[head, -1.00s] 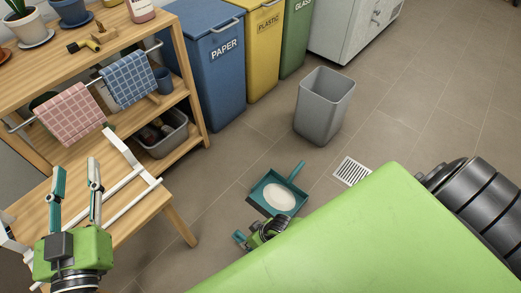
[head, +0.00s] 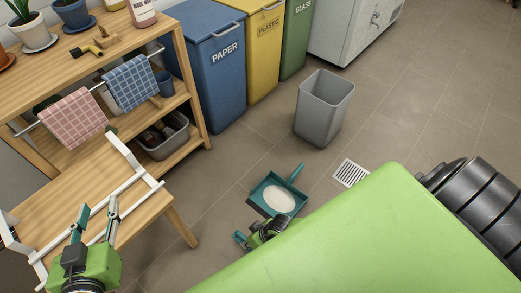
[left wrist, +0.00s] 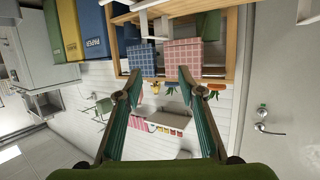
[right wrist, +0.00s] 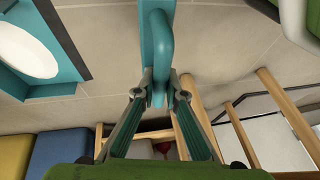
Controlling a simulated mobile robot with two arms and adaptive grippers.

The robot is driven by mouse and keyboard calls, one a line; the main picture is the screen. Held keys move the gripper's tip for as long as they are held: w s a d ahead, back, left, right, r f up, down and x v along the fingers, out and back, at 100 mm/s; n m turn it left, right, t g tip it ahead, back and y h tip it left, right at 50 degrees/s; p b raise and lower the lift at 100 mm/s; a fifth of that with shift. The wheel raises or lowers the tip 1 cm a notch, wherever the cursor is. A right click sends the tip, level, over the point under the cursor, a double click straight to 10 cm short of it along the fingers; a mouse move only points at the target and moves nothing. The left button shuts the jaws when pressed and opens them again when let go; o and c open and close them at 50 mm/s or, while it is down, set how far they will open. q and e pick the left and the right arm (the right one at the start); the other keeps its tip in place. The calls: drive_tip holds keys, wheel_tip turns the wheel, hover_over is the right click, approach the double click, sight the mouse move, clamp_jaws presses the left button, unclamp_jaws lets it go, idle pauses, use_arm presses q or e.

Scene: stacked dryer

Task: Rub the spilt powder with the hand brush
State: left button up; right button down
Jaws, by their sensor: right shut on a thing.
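A teal dustpan (head: 263,203) lies on the tiled floor with a pile of white powder (head: 279,198) in it. Both show at the upper left of the right wrist view, the pan (right wrist: 76,45) and the powder (right wrist: 25,45). My right gripper (head: 246,237) is low by the pan's near edge, partly hidden by my green body. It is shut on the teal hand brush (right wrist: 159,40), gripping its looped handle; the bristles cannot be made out. My left gripper (head: 98,207) is open and empty over the wooden bench, and its spread fingers show in the left wrist view (left wrist: 157,80).
A grey bin (head: 322,110) stands on the floor beyond the pan. A floor drain (head: 351,172) lies right of it. A wooden bench (head: 150,205) with a white frame and a shelf unit (head: 190,120) stand at left. Blue, yellow and green recycling bins line the back.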

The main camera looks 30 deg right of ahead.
use_arm(q)
drive_tip(key=s+a+f+g, duration=0.1)
drive_tip(key=s+f+g, duration=0.1)
drive_tip(key=f, duration=0.3)
drive_tip(key=shift+s+a+g+y+p, duration=0.25)
drive_tip(key=shift+s+g+y+p, duration=0.2)
drive_tip(key=shift+s, duration=0.15)
